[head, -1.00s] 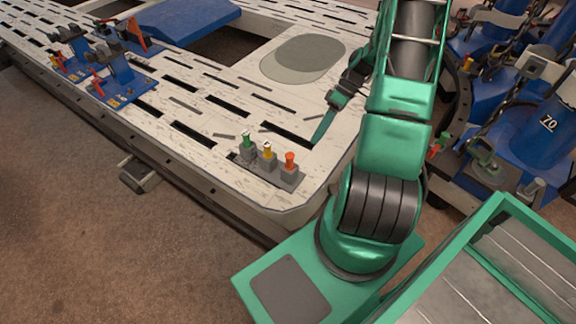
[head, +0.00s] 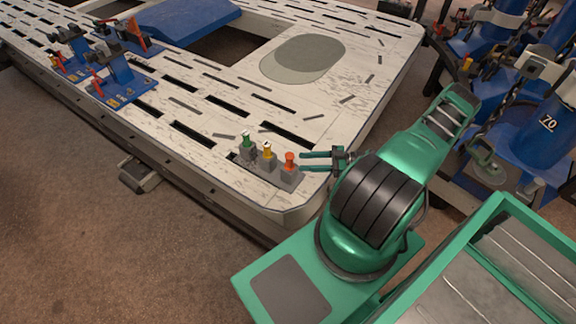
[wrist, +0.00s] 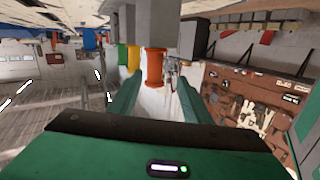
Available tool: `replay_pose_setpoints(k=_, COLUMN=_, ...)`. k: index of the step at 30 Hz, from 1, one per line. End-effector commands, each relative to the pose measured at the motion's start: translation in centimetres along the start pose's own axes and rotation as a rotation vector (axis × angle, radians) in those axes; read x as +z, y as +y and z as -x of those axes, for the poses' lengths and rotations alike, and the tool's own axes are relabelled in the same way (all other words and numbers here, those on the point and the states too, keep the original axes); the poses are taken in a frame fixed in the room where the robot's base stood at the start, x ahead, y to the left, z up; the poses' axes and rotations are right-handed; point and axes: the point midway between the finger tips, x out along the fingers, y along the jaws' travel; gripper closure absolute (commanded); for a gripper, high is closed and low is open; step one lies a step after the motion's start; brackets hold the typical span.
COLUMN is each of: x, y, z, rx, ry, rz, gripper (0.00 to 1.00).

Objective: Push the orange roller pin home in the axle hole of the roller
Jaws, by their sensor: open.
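The orange roller pin (head: 290,160) stands upright in the nearest grey block of a small rack (head: 289,177) near the table's front corner. My gripper (head: 303,162) is open, lying low and pointing left, with its fingertips close to the pin's right side. In the wrist view, which looks upside down, the orange pin (wrist: 155,68) appears between the open fingertips (wrist: 157,80), with the grey block above it. I cannot tell whether either finger touches it. I cannot make out the roller or its axle hole with certainty.
A yellow pin (head: 267,150) and a green pin (head: 246,139) stand in the same rack, close beside the orange one. Blue fixtures (head: 118,84) sit at the table's left. The slotted white tabletop (head: 345,105) is mostly clear behind the rack. Blue machines (head: 545,140) stand at right.

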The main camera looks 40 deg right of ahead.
Motion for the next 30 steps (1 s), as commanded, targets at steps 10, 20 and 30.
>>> replay_pose_setpoints(k=10, x=1.0, y=0.5, z=-0.7, rx=0.095, ry=0.1, rz=0.086, gripper=0.55)
replay_pose_setpoints(k=20, x=0.6, y=0.8, z=-4.9, rx=0.093, ry=0.098, rz=0.084, gripper=0.55)
replay_pose_setpoints(k=30, x=0.3, y=1.1, z=-7.8, rx=0.093, ry=0.097, rz=0.084, gripper=0.55)
